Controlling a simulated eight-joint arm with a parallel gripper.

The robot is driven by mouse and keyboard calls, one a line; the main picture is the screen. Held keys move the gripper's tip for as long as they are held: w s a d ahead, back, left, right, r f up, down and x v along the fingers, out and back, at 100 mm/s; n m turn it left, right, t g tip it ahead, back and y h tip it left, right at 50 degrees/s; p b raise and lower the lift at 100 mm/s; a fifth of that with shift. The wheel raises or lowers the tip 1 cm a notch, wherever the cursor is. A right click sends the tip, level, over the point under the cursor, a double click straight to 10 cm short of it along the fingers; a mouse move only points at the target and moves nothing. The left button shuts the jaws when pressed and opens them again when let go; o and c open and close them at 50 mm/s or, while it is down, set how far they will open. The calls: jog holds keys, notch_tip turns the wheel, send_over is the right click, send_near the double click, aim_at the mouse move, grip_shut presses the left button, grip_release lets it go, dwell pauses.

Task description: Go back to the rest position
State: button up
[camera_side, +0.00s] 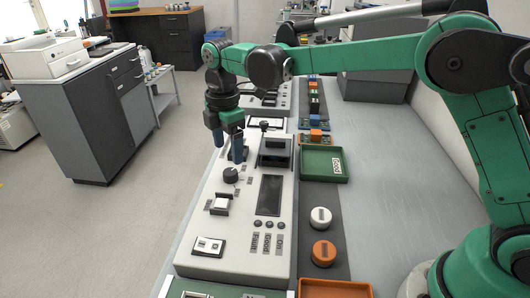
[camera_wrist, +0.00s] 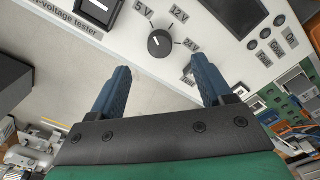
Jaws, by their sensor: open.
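My gripper (camera_side: 229,147) hangs from my green arm over the left edge of a white control panel (camera_side: 190,258) in the side view. In the wrist view my gripper (camera_wrist: 160,88) shows two blue fingers spread apart with nothing between them. A black rotary knob (camera_wrist: 160,43) with 5 V, 12 V and 24 V marks lies beyond the fingertips. The same knob shows in the side view (camera_side: 231,175), just below and in front of the gripper. I cannot tell the exact height of the fingers above the panel.
A green tray (camera_side: 307,176) with a label stands right of the panel. A white round part (camera_side: 320,217) and an orange round part (camera_side: 323,253) sit on a dark strip. An orange tray (camera_side: 335,288) is at the front. The grey table (camera_side: 390,190) is clear at the right.

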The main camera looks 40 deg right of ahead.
jog(key=s+d+r+m+t, duration=0.4)
jog(key=s+d+r+m, duration=0.2)
jog(key=s+m, duration=0.25)
jog(key=s+d+f+m+t, duration=0.3)
jog(key=s+d+m, duration=0.1)
jog(key=s+m, duration=0.3)
jog(key=shift+m, duration=1.25)
